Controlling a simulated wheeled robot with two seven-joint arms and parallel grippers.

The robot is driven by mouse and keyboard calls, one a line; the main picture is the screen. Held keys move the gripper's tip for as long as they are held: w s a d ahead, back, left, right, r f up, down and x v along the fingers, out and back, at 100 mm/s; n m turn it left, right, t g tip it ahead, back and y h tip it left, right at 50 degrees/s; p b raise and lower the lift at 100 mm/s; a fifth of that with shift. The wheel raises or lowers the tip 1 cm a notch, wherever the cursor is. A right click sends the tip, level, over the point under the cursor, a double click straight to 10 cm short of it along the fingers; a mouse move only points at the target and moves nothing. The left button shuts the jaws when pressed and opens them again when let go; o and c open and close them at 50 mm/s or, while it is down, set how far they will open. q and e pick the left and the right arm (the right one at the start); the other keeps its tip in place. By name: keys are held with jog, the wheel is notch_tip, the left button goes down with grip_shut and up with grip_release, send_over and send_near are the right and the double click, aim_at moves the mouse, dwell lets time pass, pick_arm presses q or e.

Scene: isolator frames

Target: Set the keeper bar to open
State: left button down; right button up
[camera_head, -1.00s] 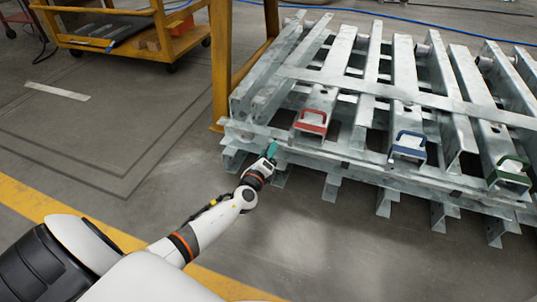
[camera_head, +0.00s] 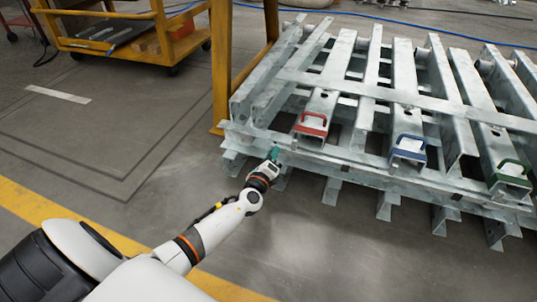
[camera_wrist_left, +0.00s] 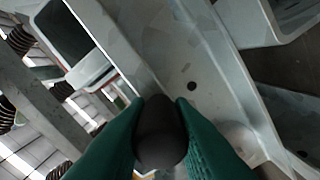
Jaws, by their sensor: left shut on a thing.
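The long grey metal bar (camera_head: 400,181) runs along the front edge of the galvanized frame. I take it as the keeper bar, though its exact ends are hard to make out. My left gripper (camera_head: 274,154) is at the left part of this front edge, its green fingertips against the frame. In the left wrist view the green fingers (camera_wrist_left: 160,118) are shut around a dark rounded knob (camera_wrist_left: 160,140) in front of grey metal. Where the knob joins the metal is hidden. My right gripper is not in view.
Red (camera_head: 311,124), blue (camera_head: 408,149) and green (camera_head: 512,172) handled parts sit at channel ends above the bar. A yellow post (camera_head: 222,65) stands left of the frame. A yellow cart (camera_head: 130,45) is at the back left. The floor in front is clear.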

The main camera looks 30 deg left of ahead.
pick_arm(q)
jog(key=d, duration=0.3)
jog(key=shift+w+d, duration=0.15)
jog(key=shift+w, duration=0.2)
jog(key=c, duration=1.3)
grip_release()
jog(key=shift+o, duration=0.2)
jog(key=p, duration=0.5)
send_near(285, 152)
jog(key=s, duration=0.5)
jog(key=shift+d+r, duration=0.1)
jog(key=shift+d, duration=0.35)
